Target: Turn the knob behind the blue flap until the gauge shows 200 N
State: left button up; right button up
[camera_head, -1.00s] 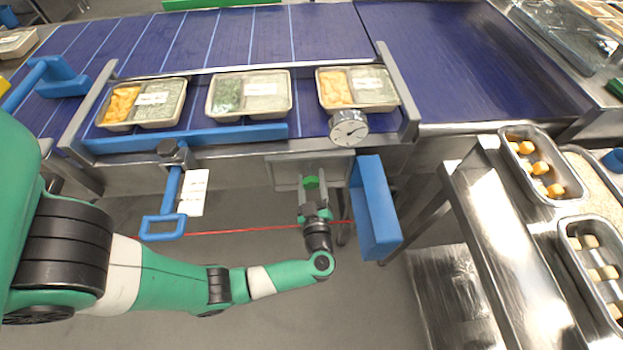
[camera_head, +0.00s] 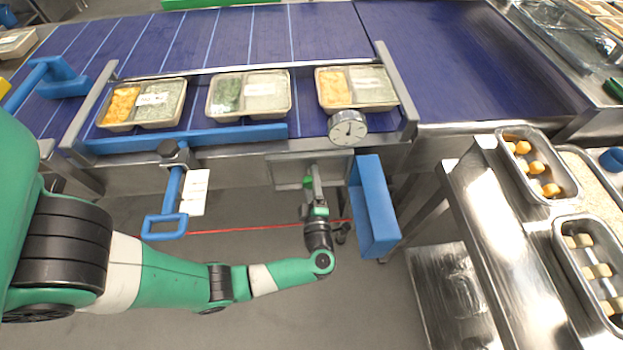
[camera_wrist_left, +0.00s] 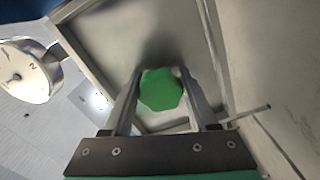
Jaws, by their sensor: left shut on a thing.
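The green knob (camera_wrist_left: 161,90) sits in a shallow metal recess (camera_head: 285,172) on the front of the conveyor. My left gripper (camera_head: 314,180) is shut on the knob; in the left wrist view its fingers (camera_wrist_left: 160,92) lie on either side of it. The gripper hides the knob in the head view. The blue flap (camera_head: 376,208) stands open to the right of the recess. The round white gauge (camera_head: 348,128) is above the recess, its needle roughly vertical; the exact reading is too small to tell. The gauge also shows in the left wrist view (camera_wrist_left: 28,72). My right gripper is out of view.
Three filled trays, including the right one (camera_head: 383,86), lie on the blue conveyor (camera_head: 450,60) behind a blue bar (camera_head: 185,138). A blue handle (camera_head: 166,215) with a white tag (camera_head: 194,192) hangs left of my gripper. A steel table (camera_head: 500,240) stands at right.

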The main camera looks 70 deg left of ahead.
pick_arm(q)
jog(key=shift+n, duration=0.4)
jog(key=o, duration=1.4)
jog(key=shift+d, duration=0.4)
jog(key=p+v, duration=0.1)
jog(key=v, duration=1)
jog(key=shift+s+p, duration=0.1)
jog(key=shift+p, duration=0.25)
jog(key=shift+a, duration=0.1)
